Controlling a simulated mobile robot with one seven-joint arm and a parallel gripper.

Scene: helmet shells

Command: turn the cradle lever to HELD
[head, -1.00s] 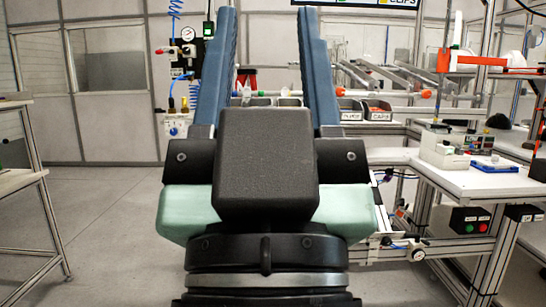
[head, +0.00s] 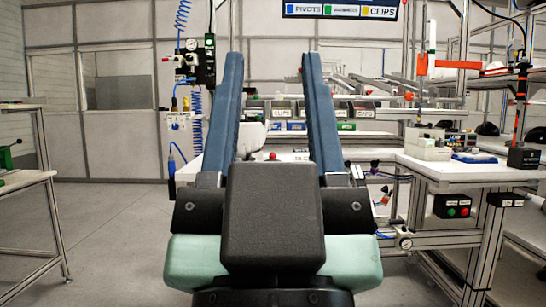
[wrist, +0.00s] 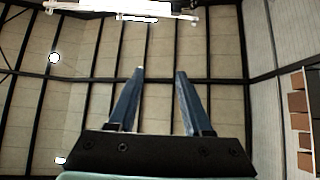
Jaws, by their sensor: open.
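My gripper (head: 272,60) is open and empty in the head view, its two long blue fingers pointing up and away over the bench. In the wrist view my gripper (wrist: 160,73) is also open, with only wall or ceiling panels behind it. I cannot make out the cradle, its lever or a HELD mark. A small red knob (head: 272,156) and part of a pale rounded object (head: 251,136) show between the fingers at the bench. I cannot tell whether they belong to the cradle. My gripper body hides the near part of that area.
A white workbench (head: 470,176) stands to the right, with a button box (head: 452,206) under its edge. Labelled bins (head: 341,112) sit at the back. An air regulator panel (head: 196,60) with blue hose is left. A side table (head: 20,180) stands far left. Floor between is clear.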

